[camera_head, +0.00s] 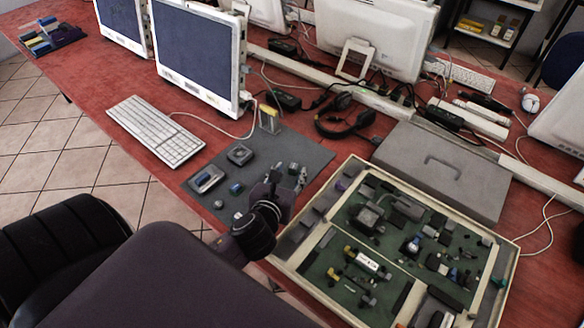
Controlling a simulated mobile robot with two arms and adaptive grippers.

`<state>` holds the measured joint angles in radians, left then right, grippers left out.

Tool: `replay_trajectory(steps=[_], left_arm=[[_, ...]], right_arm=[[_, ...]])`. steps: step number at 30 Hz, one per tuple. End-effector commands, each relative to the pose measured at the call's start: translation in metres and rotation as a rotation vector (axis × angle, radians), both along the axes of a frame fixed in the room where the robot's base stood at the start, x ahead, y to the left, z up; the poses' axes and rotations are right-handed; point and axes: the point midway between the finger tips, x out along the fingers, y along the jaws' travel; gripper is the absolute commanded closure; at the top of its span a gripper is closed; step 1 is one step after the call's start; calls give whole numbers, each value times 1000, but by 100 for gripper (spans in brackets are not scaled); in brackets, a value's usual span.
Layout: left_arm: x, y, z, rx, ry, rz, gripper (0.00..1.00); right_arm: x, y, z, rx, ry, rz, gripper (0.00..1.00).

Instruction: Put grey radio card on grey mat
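The grey mat (262,150) lies on the red table, left of a large cream-rimmed tray (508,262) of electronic parts. On the mat are a square grey part (240,154), a grey block with a blue top (206,180), a small blue part (236,187) and a yellow-topped piece (269,119) at its far edge. I cannot tell which part is the grey radio card. My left gripper (284,177) is over the near right part of the mat, close to small grey-green pieces. Its fingers are small and dark, so its opening is unclear. My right gripper is out of view.
A grey case (440,168) with a handle lies behind the tray. A headset (345,118), cables and monitors (198,52) stand behind the mat. A white keyboard (156,130) lies to its left. The left middle of the mat has some bare room.

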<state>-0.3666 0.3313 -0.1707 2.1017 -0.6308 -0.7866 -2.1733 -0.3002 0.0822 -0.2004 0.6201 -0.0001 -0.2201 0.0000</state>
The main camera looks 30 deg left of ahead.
Motion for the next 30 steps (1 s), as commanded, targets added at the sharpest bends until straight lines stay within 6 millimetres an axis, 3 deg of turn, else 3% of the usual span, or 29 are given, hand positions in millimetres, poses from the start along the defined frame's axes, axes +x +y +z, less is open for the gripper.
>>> replay_trajectory(steps=[6,12,18,30], left_arm=[[-43,-14,17,-1,3,-2,62],[-68,-22,29,0,1,0,62],[-77,-25,34,0,0,1,62],[-77,-25,34,0,-1,1,62]], right_arm=[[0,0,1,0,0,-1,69],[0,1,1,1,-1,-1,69],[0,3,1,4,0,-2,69],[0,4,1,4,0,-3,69]])
